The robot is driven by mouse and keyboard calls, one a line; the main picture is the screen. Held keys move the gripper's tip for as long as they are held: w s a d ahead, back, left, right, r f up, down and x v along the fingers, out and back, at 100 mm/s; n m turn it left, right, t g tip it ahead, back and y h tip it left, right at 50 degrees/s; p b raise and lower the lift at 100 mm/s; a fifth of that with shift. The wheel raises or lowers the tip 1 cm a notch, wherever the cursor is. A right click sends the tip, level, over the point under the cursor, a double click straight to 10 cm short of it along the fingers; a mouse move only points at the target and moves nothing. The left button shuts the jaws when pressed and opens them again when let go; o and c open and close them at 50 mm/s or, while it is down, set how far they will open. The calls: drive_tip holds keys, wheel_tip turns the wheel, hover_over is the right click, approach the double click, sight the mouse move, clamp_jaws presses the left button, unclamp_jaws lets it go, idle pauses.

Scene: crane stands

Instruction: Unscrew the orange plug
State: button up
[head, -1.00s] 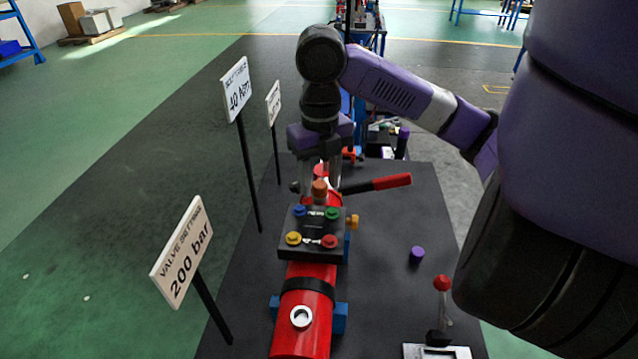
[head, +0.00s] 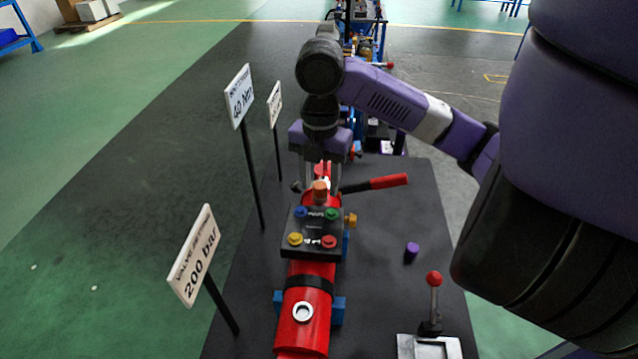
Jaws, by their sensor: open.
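The orange plug (head: 320,191) stands upright on top of the red cylinder (head: 303,325), just behind the black valve block. My gripper (head: 322,184) points straight down above the cylinder, at the plug. Its two pale fingers are apart, with one to each side of the plug or just behind it; I cannot tell which. The fingertips are partly hidden by the plug and block, and no contact can be made out. A second, yellow-orange knob (head: 351,220) sticks out of the block's right side.
The black block (head: 313,243) carries blue, green, yellow and red caps. A red-handled lever (head: 388,182) reaches right beside my gripper. A purple cap (head: 411,252) and a red-knobbed lever (head: 433,280) stand on the dark table.

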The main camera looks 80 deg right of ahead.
drive_tip(key=shift+m, duration=0.6)
drive_tip(key=m+p, duration=0.2)
drive_tip(key=shift+r+m, duration=0.2)
drive_tip(key=shift+m, duration=0.2)
drive_tip(key=shift+f+m+p, duration=0.25)
drive_tip(key=shift+m+p, duration=0.3)
drive_tip(key=shift+m, duration=0.65)
clamp_jaws()
drive_tip(key=shift+r, duration=0.1)
